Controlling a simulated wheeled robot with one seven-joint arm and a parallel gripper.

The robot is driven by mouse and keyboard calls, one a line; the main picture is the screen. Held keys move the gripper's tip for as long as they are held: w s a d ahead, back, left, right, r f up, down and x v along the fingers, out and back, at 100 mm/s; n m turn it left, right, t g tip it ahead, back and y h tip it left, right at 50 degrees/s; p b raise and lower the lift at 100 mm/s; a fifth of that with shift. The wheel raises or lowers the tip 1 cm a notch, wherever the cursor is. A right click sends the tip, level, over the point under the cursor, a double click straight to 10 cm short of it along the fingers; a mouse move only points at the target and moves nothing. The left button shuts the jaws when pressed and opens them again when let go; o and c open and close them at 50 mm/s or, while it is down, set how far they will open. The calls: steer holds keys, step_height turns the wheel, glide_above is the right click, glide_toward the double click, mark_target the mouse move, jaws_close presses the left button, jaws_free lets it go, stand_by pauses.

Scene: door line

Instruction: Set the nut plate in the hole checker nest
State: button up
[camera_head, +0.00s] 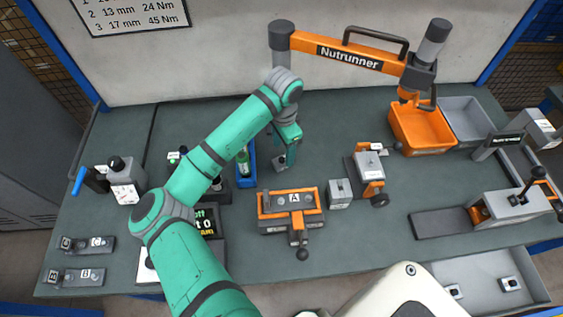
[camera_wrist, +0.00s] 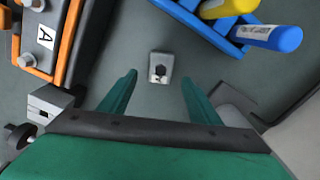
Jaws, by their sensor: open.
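A small grey plate with a dark hole, which looks like the nut plate (camera_wrist: 161,66), lies on the green-grey bench. It also shows in the head view (camera_head: 279,162), partly hidden beside my gripper. My gripper (camera_wrist: 158,80) is open and empty, with the plate between its fingertips in the wrist view but apart from both fingers. In the head view my gripper (camera_head: 287,158) points down at the bench. No label names the hole checker nest. An orange-and-grey fixture marked A (camera_head: 293,199) and another grey-and-orange fixture (camera_head: 368,168) stand nearby; I cannot tell which holds the nest.
A blue rack (camera_wrist: 207,28) with yellow and blue cylinders stands close to the plate. A grey block (camera_head: 340,193) sits beside fixture A. Orange (camera_head: 422,146) and grey (camera_head: 470,125) bins stand at the back right. A tray (camera_head: 480,270) at front right holds small grey parts.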

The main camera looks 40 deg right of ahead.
mark_target(282, 158)
steer(key=shift+w+a+f, duration=0.1)
steer(key=shift+a+f, duration=0.05)
steer(key=shift+f, duration=1.05)
steer(key=shift+a+f, duration=0.1)
steer(key=shift+f, duration=1.05)
jaws_close()
steer(key=shift+r, duration=0.1)
